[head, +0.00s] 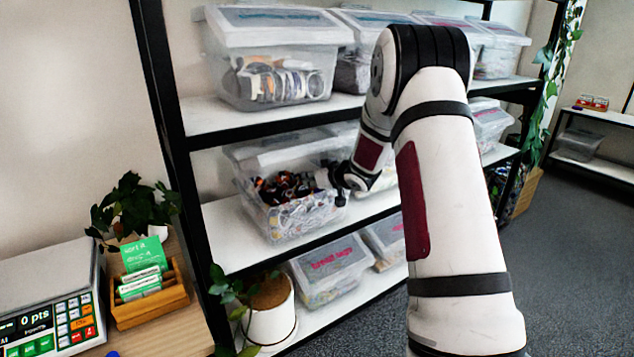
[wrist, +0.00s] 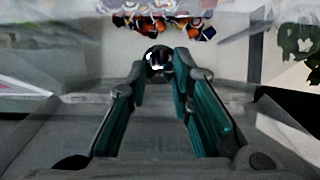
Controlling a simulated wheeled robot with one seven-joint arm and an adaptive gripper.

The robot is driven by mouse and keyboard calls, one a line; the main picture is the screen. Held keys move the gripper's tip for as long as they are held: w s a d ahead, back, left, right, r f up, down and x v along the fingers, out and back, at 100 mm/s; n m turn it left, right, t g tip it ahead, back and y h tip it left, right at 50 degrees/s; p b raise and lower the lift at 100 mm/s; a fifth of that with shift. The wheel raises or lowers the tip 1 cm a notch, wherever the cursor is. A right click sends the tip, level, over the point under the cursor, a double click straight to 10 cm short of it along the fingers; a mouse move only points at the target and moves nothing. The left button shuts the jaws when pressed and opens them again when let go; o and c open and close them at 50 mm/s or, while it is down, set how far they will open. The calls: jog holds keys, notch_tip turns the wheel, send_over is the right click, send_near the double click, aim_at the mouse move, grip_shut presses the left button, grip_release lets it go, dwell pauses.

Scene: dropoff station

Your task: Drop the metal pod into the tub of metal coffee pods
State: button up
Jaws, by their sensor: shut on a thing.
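The metal pod (wrist: 158,58) is small, dark and shiny. In the wrist view it sits between the tips of my gripper (wrist: 160,70), which is shut on it. In the head view my gripper (head: 338,187) is at the right side of an open clear tub (head: 285,228) on the middle shelf; the pod cannot be made out there. The tub holds a heap of mixed coffee pods (head: 285,188), and its lid (head: 275,150) is tilted up behind. In the wrist view, colourful pods (wrist: 160,22) lie beyond the fingertips, at the top.
A closed clear tub (head: 270,85) stands on the shelf above, with others beside it. More lidded tubs (head: 332,268) stand on the shelf below. A black shelf post (head: 180,150) rises at the left. A potted plant (head: 270,312) stands low in front.

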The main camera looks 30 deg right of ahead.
jog(key=shift+w, duration=0.2)
jog(key=o, duration=0.8)
jog(key=shift+s, duration=0.1)
jog(key=v, duration=1.2)
